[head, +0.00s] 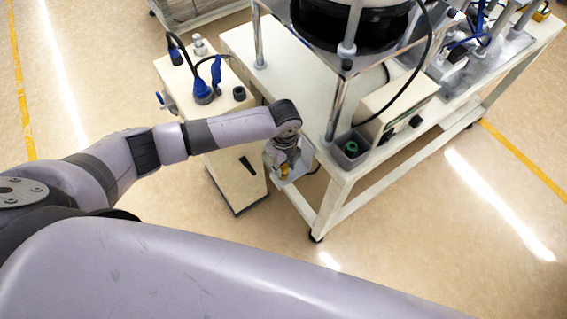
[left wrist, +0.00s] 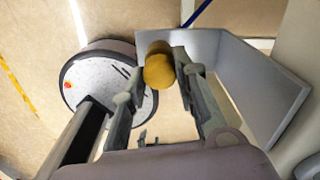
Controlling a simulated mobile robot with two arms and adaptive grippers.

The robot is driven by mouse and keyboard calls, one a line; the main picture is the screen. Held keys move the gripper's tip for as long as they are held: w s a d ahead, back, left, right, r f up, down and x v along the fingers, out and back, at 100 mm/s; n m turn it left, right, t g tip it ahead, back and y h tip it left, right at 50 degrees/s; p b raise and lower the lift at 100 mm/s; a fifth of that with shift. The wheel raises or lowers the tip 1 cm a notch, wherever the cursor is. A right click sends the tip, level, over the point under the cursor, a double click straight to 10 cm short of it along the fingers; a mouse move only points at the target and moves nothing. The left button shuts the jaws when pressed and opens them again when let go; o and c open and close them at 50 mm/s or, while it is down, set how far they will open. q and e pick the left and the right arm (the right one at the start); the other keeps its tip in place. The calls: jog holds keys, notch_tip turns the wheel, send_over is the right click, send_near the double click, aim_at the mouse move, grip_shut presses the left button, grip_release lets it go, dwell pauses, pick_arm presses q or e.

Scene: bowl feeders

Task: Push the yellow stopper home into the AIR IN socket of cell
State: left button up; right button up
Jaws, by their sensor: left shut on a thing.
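My left gripper (head: 284,165) points down beside the near corner of the white cart. It is shut on the yellow stopper (left wrist: 158,68), whose rounded end shows between the fingertips in the left wrist view. In the head view only a small bit of the stopper (head: 284,171) shows under the gripper. A grey open-sided tray (left wrist: 255,85) lies just beyond and to the right of the stopper; I cannot tell whether they touch. I cannot make out an AIR IN socket or its label in either view. My right gripper is not in view.
A cream cabinet (head: 236,172) with blue fittings (head: 203,92) stands left of the white cart (head: 285,72). The cart carries a dark bowl feeder (head: 350,25), a cream box (head: 397,108) and a grey bin (head: 338,153) with a green piece. The floor in front is clear.

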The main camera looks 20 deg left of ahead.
pick_arm(q)
jog(key=shift+f, duration=0.5)
jog(key=o, duration=1)
jog(key=shift+o, duration=0.2)
jog(key=shift+o, duration=0.9)
jog(key=shift+r, duration=0.1)
jog(key=shift+r+p, duration=3.55)
jog(key=shift+p, duration=0.05)
